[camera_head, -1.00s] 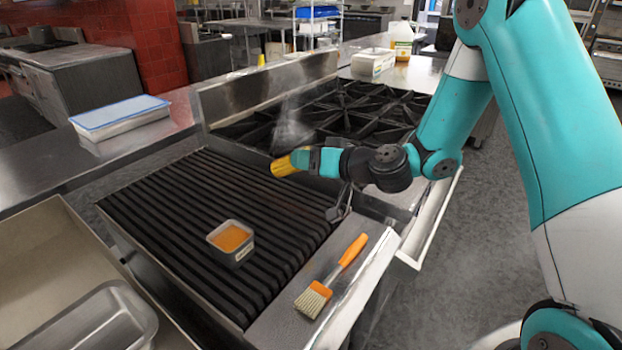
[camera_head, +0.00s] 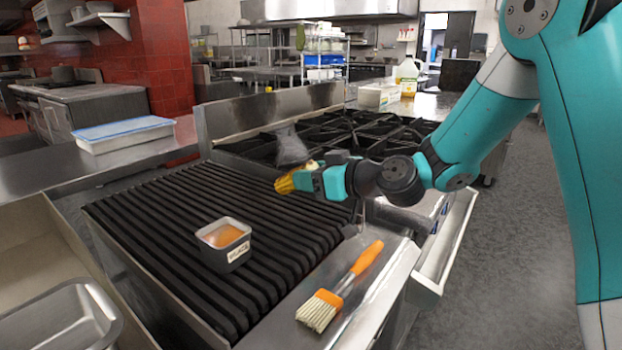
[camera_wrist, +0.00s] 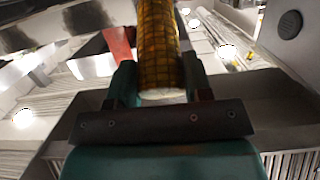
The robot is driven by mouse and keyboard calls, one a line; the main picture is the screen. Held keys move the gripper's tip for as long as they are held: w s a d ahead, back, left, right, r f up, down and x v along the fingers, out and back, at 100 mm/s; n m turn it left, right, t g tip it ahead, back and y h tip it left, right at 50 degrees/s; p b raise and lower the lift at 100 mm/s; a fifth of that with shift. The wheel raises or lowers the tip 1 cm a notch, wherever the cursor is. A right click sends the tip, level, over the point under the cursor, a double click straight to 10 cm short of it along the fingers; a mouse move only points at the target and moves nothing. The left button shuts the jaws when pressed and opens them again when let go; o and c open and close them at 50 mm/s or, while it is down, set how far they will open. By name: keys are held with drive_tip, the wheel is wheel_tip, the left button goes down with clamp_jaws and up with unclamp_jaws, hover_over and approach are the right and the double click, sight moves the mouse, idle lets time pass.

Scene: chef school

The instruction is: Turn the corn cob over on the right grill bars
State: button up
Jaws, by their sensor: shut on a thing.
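My gripper (camera_head: 303,179) is shut on the corn cob (camera_head: 285,184), held above the far right part of the dark grill bars (camera_head: 180,240). In the head view, only the cob's yellow-brown end shows past the fingers. In the wrist view, the cob (camera_wrist: 157,40) stands out between the two fingers (camera_wrist: 155,85), with browned, charred-looking kernels and a pale end near the palm. The wrist view looks up toward ceiling lights, and no grill bars show there.
A small tub of orange sauce (camera_head: 224,242) stands on the bars. A brush with an orange handle (camera_head: 340,287) lies on the steel front ledge. Black burner grates (camera_head: 370,135) lie behind the grill. A blue-lidded container (camera_head: 125,133) stands at the left.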

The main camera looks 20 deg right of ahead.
drive_tip(key=o, duration=1)
drive_tip(key=shift+o, duration=0.2)
drive_tip(key=shift+b+v, duration=0.55)
drive_tip(key=shift+v, duration=0.3)
drive_tip(key=b+v, duration=0.3)
drive_tip(key=v, duration=0.5)
drive_tip(key=shift+b, duration=0.35)
drive_tip(key=shift+s+d, duration=0.1)
